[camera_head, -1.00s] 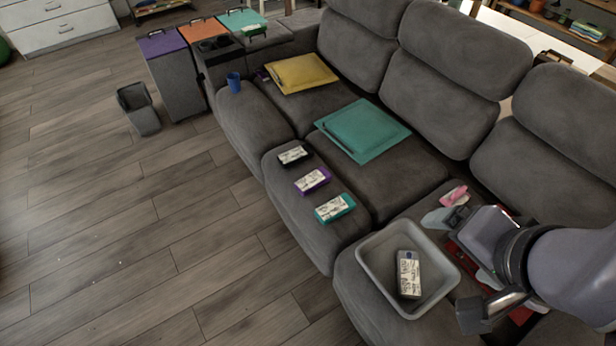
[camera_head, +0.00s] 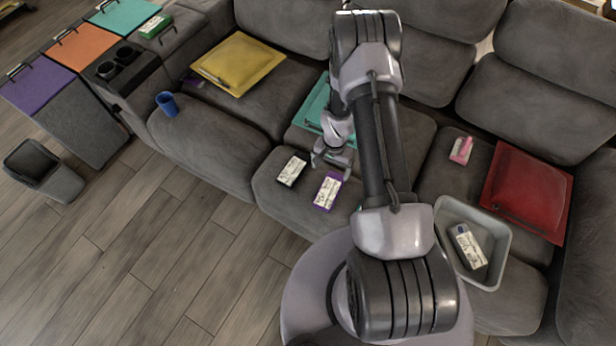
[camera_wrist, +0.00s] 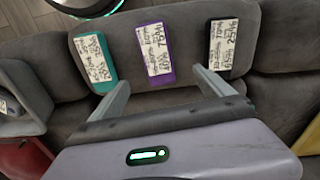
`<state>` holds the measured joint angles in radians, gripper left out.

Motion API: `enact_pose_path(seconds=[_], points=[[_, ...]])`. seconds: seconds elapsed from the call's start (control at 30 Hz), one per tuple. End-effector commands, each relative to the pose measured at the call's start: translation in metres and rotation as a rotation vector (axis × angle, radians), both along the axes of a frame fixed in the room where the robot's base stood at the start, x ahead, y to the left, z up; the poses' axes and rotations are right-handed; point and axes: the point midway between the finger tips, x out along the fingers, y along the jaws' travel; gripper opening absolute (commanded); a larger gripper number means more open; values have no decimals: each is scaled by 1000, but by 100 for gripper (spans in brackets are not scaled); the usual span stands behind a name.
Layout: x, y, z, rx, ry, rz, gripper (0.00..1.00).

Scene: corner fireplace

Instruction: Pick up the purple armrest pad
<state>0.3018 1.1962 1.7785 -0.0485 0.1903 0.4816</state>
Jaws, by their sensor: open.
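The purple armrest pad (camera_head: 328,191) is a small purple block with a white written label. It lies on the front of the grey sofa between a black pad (camera_head: 291,171) and a teal pad. In the wrist view the purple pad (camera_wrist: 154,50) is in the middle, the teal pad (camera_wrist: 95,62) left and the black pad (camera_wrist: 223,48) right. My gripper (camera_head: 332,162) is open and empty, just behind the pads in the head view. In the wrist view the purple pad lies ahead, between the lines of my fingers (camera_wrist: 159,80). My arm hides most of the teal pad in the head view.
A grey tray (camera_head: 504,232) holding a labelled pad (camera_head: 468,246) sits at right, near a pink pad (camera_head: 461,150) and a red cushion (camera_head: 528,190). A yellow cushion (camera_head: 238,63), teal cushion (camera_head: 311,104) and blue cup (camera_head: 167,103) are left. Floor is open at lower left.

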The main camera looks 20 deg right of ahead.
Motion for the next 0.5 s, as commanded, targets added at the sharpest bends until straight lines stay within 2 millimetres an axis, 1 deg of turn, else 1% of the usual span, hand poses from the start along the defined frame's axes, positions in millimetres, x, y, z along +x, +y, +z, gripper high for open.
enact_pose_path(seconds=[0.03, 0.1, 0.23, 0.33, 0.5], points=[[-1, 0, -21, 1, 2, 0, 91], [-2, 1, -45, 1, 4, 1, 91], [-2, 1, -81, 1, 4, 2, 91], [-1, 1, -98, 1, 2, 2, 91], [-1, 1, -112, 0, 1, 2, 91]])
